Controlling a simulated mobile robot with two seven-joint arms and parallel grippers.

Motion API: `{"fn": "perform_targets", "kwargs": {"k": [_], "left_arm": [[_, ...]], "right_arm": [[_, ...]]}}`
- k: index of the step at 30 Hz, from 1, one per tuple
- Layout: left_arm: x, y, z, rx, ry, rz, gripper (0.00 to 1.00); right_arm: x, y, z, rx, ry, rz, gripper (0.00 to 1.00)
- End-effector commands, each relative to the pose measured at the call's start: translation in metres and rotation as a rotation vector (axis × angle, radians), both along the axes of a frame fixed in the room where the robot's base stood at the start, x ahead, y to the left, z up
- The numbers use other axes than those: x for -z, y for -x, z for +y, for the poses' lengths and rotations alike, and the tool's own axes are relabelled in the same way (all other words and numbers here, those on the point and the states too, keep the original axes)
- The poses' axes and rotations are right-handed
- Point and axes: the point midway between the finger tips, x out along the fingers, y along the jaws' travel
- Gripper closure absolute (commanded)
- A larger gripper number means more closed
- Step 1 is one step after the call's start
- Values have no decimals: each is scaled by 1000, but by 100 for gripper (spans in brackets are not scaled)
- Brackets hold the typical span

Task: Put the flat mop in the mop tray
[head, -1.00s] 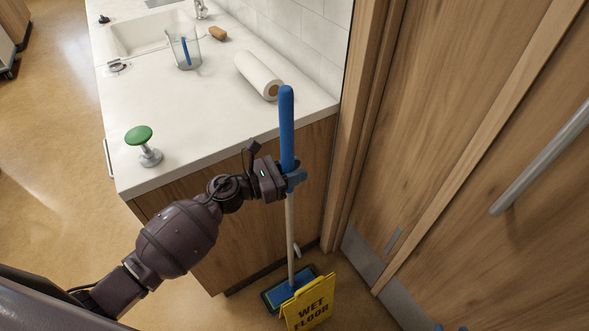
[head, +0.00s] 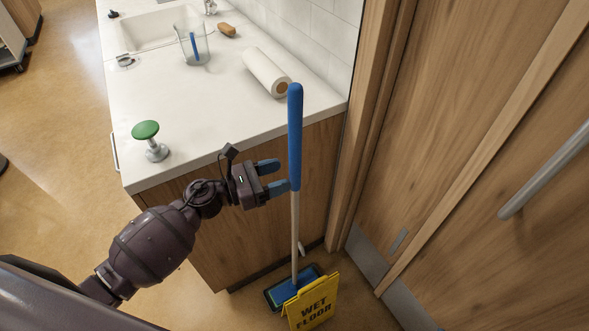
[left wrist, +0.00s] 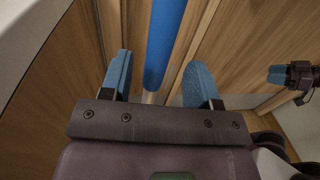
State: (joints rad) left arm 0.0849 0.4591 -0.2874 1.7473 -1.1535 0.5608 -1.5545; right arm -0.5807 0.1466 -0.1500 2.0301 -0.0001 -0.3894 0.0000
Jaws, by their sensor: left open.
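The flat mop (head: 295,140) stands nearly upright, with a blue grip and a pale pole. Its blue flat head (head: 288,290) is down inside the dark rim of the mop tray (head: 269,300) on the floor, partly hidden by a yellow sign. My left gripper (head: 277,177) is open and empty, with its blue fingertips just left of the grip. In the left wrist view the mop's grip (left wrist: 165,40) shows between the spread fingers, beyond their tips. Another gripper, apparently my right one (left wrist: 282,75), shows at the right edge there; its opening is unclear.
A yellow wet floor sign (head: 314,303) stands in front of the tray. A wooden door (head: 480,180) closes off the right.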

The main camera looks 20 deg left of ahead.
Motion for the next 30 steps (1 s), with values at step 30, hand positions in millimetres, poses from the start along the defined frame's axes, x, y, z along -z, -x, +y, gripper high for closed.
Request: {"fn": "perform_targets", "kwargs": {"k": [30], "left_arm": [[22, 67, 77, -368, 844, 622, 44]], "right_arm": [[1, -4, 2, -3, -2, -6, 57]]}}
